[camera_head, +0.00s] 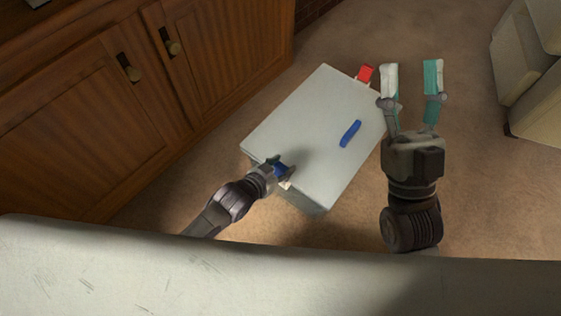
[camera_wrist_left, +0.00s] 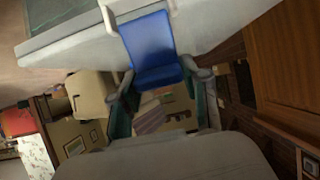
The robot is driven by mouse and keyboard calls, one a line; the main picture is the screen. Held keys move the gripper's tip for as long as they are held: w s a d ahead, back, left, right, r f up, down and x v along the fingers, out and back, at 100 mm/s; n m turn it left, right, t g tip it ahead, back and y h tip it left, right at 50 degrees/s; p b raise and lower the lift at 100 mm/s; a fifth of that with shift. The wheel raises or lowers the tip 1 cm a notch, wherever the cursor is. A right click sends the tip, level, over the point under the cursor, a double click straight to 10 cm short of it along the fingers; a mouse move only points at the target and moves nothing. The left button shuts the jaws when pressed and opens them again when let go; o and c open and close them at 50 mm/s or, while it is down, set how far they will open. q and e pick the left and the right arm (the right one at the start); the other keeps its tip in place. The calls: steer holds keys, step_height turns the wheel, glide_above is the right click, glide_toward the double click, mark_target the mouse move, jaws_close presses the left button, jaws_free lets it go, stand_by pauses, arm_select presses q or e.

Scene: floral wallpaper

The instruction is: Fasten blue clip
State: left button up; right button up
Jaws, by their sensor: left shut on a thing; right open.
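A white box (camera_head: 310,120) with a lid lies on the floor, with a blue handle (camera_head: 350,133) on top. The blue clip (camera_head: 281,170) is at its near left side, mostly covered by my left gripper (camera_head: 275,168). In the left wrist view the blue clip (camera_wrist_left: 150,45) is a wide flap between two pale arms, against the white box wall (camera_wrist_left: 80,45). My left gripper (camera_wrist_left: 163,92) is shut on its lower end. A red clip (camera_head: 365,74) sticks out from the far right side. My right gripper (camera_head: 410,64) is open and empty, right of the red clip.
Wooden cabinets (camera_head: 80,120) with knobs stand along the left. Pale boxy furniture (camera_head: 530,70) stands at the right edge. A pale surface (camera_head: 280,285) spans the bottom of the head view. Brown floor (camera_head: 470,190) is clear on the right.

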arm_select(q)
steer(key=shift+w+d+r+p, duration=0.1)
steer(key=shift+w+p, duration=0.1)
steer(key=shift+p, duration=0.6)
steer(key=shift+w+g+y+p, duration=0.1)
steer(key=shift+g+y+p, duration=0.2)
steer(key=shift+g+p, duration=0.25)
steer(key=shift+f, duration=0.2)
arm_select(e)
steer(key=w+f+g+h, duration=0.3)
steer(key=f+g, duration=0.6)
steer(key=f, duration=0.3)
steer(key=shift+w+d+f, duration=0.3)
steer(key=shift+w, duration=0.6)
arm_select(q)
steer(key=o, duration=1.2)
steer(key=shift+c, duration=0.2)
steer(key=v, duration=1.2)
steer(key=shift+d, duration=0.15)
